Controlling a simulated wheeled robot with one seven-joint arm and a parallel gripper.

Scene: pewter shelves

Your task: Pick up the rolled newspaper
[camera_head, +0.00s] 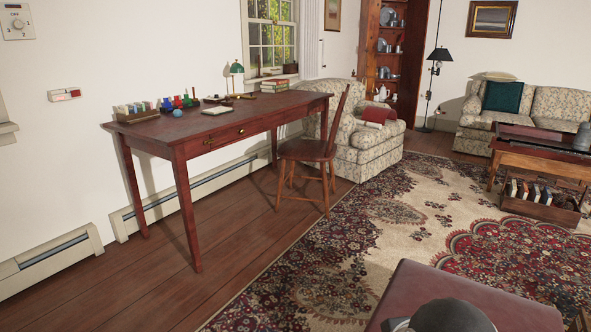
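I cannot make out a rolled newspaper for sure. A flat pale item (217,110) lies on the red-brown desk (190,127), near the middle of its top. It looks like paper, but it is too small to tell whether it is rolled. My gripper is not in view. A dark grey rounded part at the bottom edge looks like part of my arm, and it covers some of the dark red surface (411,284) there.
Bare floor (235,230) and rug (385,225) lie open in front.

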